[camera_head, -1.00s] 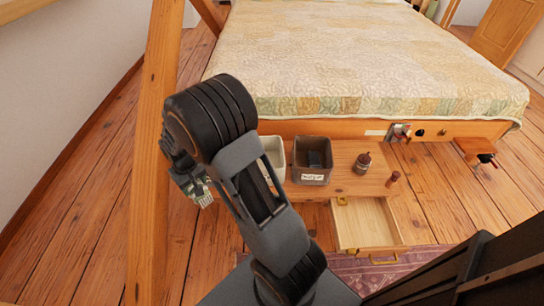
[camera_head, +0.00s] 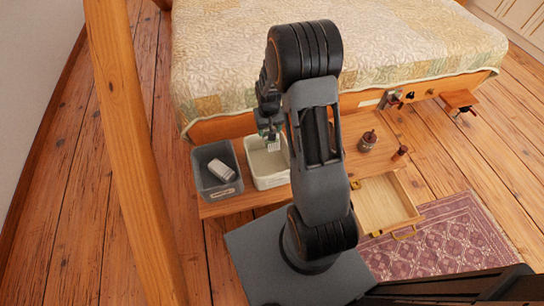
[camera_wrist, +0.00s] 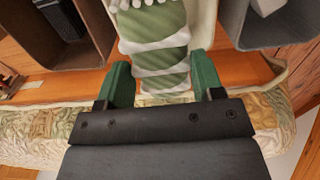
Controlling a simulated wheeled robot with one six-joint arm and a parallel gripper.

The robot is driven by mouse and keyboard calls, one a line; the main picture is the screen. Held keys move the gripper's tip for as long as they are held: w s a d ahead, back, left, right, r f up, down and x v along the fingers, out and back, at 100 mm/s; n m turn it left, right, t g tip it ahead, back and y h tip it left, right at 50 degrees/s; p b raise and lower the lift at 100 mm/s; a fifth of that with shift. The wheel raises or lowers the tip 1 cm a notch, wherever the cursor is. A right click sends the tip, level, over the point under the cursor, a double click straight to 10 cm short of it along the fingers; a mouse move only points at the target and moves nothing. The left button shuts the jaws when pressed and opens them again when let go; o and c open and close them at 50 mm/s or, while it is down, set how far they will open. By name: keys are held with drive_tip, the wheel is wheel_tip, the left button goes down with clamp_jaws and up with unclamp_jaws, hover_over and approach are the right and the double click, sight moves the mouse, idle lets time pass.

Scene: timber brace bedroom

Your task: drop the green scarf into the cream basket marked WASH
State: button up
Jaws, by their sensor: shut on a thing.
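My gripper (camera_wrist: 163,76) is shut on the green scarf (camera_wrist: 158,50), which has white bands and a pale fringed end and shows between the green fingers in the wrist view. In the head view the scarf (camera_head: 273,146) hangs from my gripper (camera_head: 268,131) over the cream basket (camera_head: 270,183). The cream basket stands on the low wooden bench, partly hidden by my arm. Its pale wall (camera_wrist: 206,22) shows behind the scarf in the wrist view. I cannot read its marking. Whether the scarf's end is below the basket's rim is unclear.
A grey basket (camera_head: 221,191) holding a white object (camera_head: 220,169) stands just left of the cream one. A brown-grey bin (camera_wrist: 92,50) with a dark item shows in the wrist view. A dark bottle (camera_head: 368,141), an open drawer (camera_head: 384,203) and the bed (camera_head: 215,60) are nearby.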

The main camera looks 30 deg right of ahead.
drive_tip(key=shift+s+d+f, duration=0.1)
drive_tip(key=shift+d+f, duration=0.1)
drive_tip(key=shift+d, duration=0.35)
drive_tip(key=shift+s+d+f+b, duration=0.1)
drive_tip(key=shift+d+f+b, duration=0.1)
drive_tip(key=shift+f+b, duration=0.35)
wheel_tip(320, 180, down, 5)
drive_tip(key=b, duration=0.3)
drive_tip(key=shift+r+b, duration=0.1)
drive_tip(key=shift+b, duration=0.25)
drive_tip(key=o, duration=1.1)
drive_tip(key=shift+r, duration=0.15)
wheel_tip(320, 180, up, 14)
drive_tip(key=p, duration=0.4)
drive_tip(key=shift+f, duration=0.2)
